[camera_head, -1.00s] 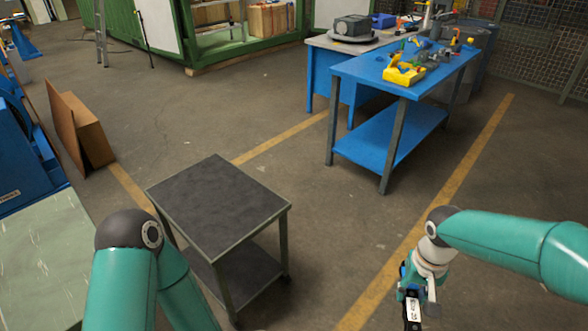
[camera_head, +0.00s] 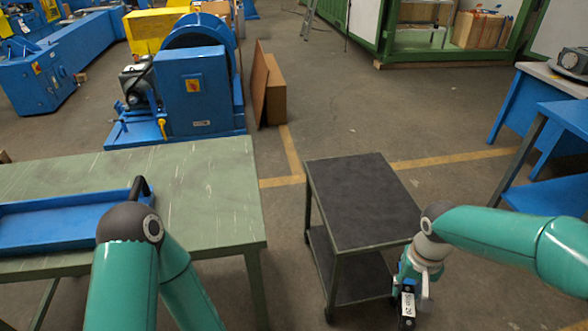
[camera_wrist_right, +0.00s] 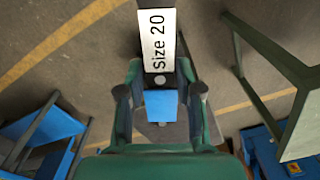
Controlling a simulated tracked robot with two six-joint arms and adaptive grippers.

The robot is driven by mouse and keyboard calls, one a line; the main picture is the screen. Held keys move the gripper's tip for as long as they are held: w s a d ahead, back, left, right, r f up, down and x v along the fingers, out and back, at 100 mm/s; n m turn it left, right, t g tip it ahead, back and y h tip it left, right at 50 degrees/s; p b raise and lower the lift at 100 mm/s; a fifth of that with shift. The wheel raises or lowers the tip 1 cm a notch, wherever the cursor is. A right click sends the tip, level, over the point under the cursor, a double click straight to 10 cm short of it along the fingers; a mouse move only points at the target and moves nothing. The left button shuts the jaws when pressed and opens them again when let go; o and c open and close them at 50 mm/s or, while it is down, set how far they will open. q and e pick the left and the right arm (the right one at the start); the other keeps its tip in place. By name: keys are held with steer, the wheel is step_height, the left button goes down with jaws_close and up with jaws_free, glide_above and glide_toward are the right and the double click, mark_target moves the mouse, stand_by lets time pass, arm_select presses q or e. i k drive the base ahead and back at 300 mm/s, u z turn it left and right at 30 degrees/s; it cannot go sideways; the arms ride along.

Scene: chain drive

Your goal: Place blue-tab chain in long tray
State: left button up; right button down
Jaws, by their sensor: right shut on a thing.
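My right gripper (camera_head: 410,280) hangs at the lower right, in front of the dark-topped cart. It is shut on the blue-tab chain. In the right wrist view its fingers (camera_wrist_right: 160,92) close on both sides of the blue tab (camera_wrist_right: 160,105). A dark strip with a white "Size 20" label (camera_wrist_right: 158,40) extends from the tab; the label also shows in the head view (camera_head: 408,304). A long blue tray (camera_head: 40,234) lies on the green table at the left, partly hidden by my left arm. My left gripper is out of view.
The green table (camera_head: 215,185) has bare top around the tray. A dark-topped cart (camera_head: 360,200) stands empty between table and right arm. A blue machine (camera_head: 192,90) stands behind the table. A blue workbench (camera_head: 560,125) is at the right.

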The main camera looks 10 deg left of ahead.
mark_target(67, 226)
steer(key=z, duration=0.65)
steer(key=i, duration=0.15)
steer(key=u, duration=1.8)
